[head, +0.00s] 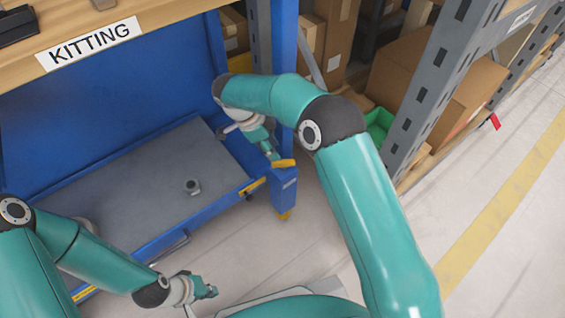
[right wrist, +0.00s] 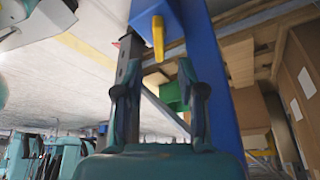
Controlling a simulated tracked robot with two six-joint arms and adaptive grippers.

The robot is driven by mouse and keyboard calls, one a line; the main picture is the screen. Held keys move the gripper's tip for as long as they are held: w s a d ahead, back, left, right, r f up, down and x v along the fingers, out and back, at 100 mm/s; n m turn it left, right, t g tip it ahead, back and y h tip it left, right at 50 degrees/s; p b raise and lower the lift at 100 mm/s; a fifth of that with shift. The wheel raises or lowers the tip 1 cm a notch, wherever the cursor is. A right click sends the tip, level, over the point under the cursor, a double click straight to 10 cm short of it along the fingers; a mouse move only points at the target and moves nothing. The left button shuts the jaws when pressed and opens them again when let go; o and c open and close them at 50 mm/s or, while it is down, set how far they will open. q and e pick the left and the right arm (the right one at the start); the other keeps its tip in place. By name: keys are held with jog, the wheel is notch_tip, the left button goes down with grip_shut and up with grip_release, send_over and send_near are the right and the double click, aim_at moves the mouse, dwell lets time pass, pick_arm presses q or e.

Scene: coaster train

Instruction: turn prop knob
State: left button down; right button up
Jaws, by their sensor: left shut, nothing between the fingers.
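A yellow knob (head: 284,163) sits at the top of a short blue post at the front right corner of the blue workbench. It also shows in the right wrist view as a yellow bar (right wrist: 158,38) on a blue housing, beyond the fingertips. My right gripper (head: 271,152) is right by the knob in the head view; whether it touches is hard to tell there. In the right wrist view its two fingers (right wrist: 157,78) are spread, with nothing between them. My left gripper (head: 207,291) is shut and empty at the lower left, in front of the bench.
A KITTING sign (head: 90,44) is on the wooden top's edge. A grey rack with cardboard boxes (head: 400,75) and a green bin (head: 379,124) stands behind my right arm.

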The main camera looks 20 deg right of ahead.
aim_at(284, 160)
jog(key=b+x, duration=0.2)
jog(key=x, duration=0.4)
jog(key=shift+d+f, duration=0.1)
jog(key=shift+f, duration=0.3)
grip_shut()
jog(key=shift+d, duration=0.2)
jog(key=shift+a, duration=0.15)
